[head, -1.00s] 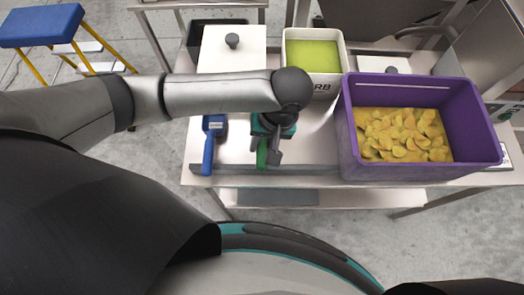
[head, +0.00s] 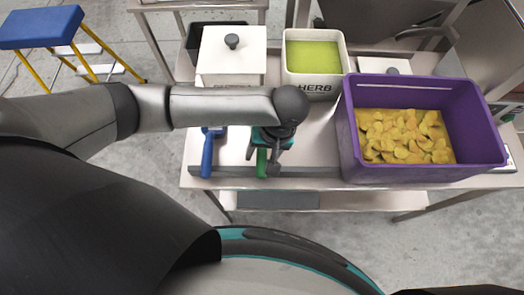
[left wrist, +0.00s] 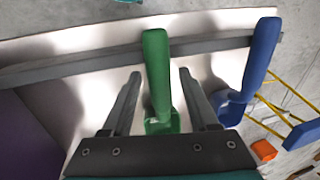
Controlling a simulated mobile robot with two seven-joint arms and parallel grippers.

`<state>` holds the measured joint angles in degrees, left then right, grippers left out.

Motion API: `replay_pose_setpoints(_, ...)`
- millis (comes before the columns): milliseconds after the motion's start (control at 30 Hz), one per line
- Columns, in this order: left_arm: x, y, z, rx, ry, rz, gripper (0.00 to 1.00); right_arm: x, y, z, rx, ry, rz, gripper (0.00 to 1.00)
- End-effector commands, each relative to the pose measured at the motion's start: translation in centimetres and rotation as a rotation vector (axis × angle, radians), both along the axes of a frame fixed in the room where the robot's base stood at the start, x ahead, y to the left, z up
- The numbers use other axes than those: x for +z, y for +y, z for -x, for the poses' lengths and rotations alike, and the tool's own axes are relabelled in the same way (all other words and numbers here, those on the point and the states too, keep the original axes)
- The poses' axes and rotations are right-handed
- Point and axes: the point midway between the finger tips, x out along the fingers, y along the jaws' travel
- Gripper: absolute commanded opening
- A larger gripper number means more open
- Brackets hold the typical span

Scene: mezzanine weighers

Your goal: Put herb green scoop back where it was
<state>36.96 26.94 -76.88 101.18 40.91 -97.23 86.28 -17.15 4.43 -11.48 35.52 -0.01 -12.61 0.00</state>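The herb green scoop (left wrist: 156,65) lies on the steel bench with its handle across the grey front rail. Its green handle also shows in the head view (head: 262,161), in front of the HERB tub (head: 314,88). My left gripper (left wrist: 158,72) is over it, with one finger on each side of the handle. Gaps show between the handle and both fingers, so the gripper is open. The scoop's far part is hidden by the gripper body. My right gripper is not in view.
A blue scoop (head: 208,155) lies left of the green one on the bench. A white lidded tub (head: 231,68) stands behind it. A purple crate (head: 350,150) of yellow pieces stands close on the right. A blue step stool (head: 40,27) is at the far left.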

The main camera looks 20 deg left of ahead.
Motion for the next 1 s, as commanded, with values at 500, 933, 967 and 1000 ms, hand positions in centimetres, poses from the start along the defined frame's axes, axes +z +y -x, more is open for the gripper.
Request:
replay_pose_setpoints(500,3.6,-0.7,-0.2,-0.001,-0.002,0.005,0.61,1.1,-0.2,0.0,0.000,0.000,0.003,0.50)
replay_pose_setpoints(933,11.3,-2.2,-0.6,0.001,0.000,0.001,0.61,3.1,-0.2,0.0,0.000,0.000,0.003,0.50)
replay_pose_setpoints(967,11.5,-2.3,-0.6,0.001,0.000,0.001,0.61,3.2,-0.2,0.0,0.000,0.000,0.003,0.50)
replay_pose_setpoints(1000,11.8,-2.3,-0.6,0.001,-0.001,0.002,0.61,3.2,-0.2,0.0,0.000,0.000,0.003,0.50)
